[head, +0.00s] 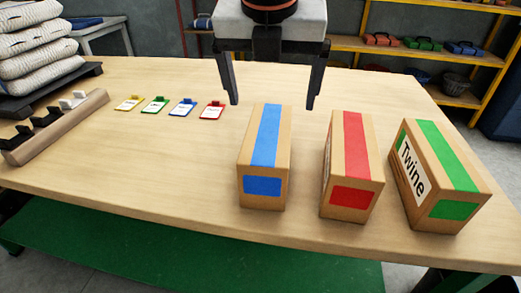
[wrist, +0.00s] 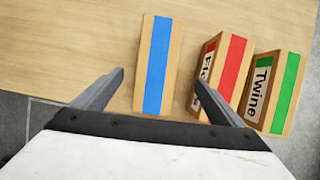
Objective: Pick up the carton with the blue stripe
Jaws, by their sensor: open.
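The carton with the blue stripe (head: 247,155) stands upright on the wooden table, leftmost of three cartons. My gripper (head: 270,104) is open and empty, above and behind this carton in the head view. In the wrist view the blue-striped carton (wrist: 146,70) lies ahead of and between the spread fingers of my gripper (wrist: 160,78). I see no contact with it. The right finger overlaps part of the red-striped carton (wrist: 229,68) in the wrist view.
The red-striped carton also shows in the head view (head: 352,160), with a green-striped carton marked "Twine" (head: 446,175) to its right. Several coloured tags (head: 183,107) lie left of the cartons. A wooden hook rail (head: 55,128) and stacked sacks (head: 35,45) are far left. The table's middle left is clear.

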